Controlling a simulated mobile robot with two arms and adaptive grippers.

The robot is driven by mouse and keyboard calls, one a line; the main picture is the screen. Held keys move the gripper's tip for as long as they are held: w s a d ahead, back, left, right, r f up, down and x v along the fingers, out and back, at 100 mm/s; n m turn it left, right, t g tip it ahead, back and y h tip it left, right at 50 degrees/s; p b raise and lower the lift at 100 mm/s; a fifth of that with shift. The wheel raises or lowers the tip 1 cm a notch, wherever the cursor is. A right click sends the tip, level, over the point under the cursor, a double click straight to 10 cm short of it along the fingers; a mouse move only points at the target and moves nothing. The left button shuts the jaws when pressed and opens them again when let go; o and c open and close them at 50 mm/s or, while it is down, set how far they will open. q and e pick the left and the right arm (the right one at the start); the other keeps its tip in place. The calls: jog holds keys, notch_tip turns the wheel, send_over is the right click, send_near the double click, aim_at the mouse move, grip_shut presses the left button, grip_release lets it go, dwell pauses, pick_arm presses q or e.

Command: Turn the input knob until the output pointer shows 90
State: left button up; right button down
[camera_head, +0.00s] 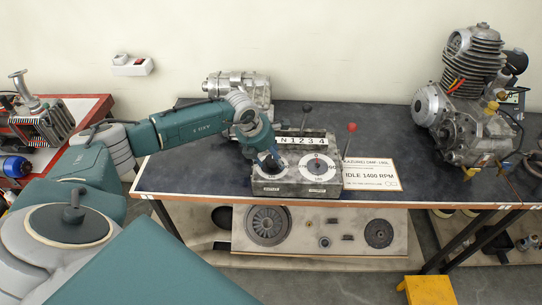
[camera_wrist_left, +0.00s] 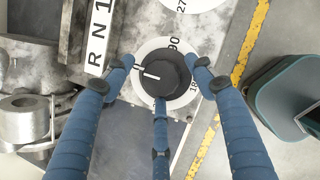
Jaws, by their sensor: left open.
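The grey gearbox box (camera_head: 291,188) stands at the table's front, with two white dials on top. The black input knob (camera_wrist_left: 168,75) sits on the left dial, which shows 0, 90 and part of 180 in the left wrist view. The knob's white mark points left, near the 0. My left gripper (camera_head: 268,160) is over this dial and hides most of it in the head view. Its three blue fingers (camera_wrist_left: 163,72) are open, spread around the knob. The output dial (camera_head: 317,165) is to the right; its small pointer is too small to read. My right gripper is out of view.
A lever with a red ball (camera_head: 351,128) and a black-topped lever (camera_head: 307,108) stand behind the dials. A white sign (camera_head: 371,174) lies at the right. An engine (camera_head: 468,100) stands at the far right. The dark table (camera_head: 385,125) is clear between.

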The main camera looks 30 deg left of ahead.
pick_arm(q)
jog(key=c, duration=1.1)
jog(key=shift+c, duration=0.2)
jog(key=shift+w+m+h+b, duration=0.15)
jog(key=shift+m+h+b, duration=0.15)
jog(key=shift+m+b, duration=0.55)
jog(key=m+h+b, duration=0.1)
jog(key=m+b, duration=0.1)
jog(key=b, duration=0.1)
jog(key=m+b, duration=0.2)
jog(key=b, duration=0.1)
jog(key=shift+w+a+m+g+h, duration=0.1)
jog(key=shift+w+m+g+h, duration=0.15)
jog(key=shift+g+h, duration=0.15)
jog(key=m+g+b, duration=0.1)
jog(key=m+b, duration=0.2)
jog(key=shift+h, duration=0.4)
jog(key=shift+r+m+g+b, duration=0.15)
jog(key=shift+m+g+b, duration=0.5)
jog(key=shift+m, duration=0.55)
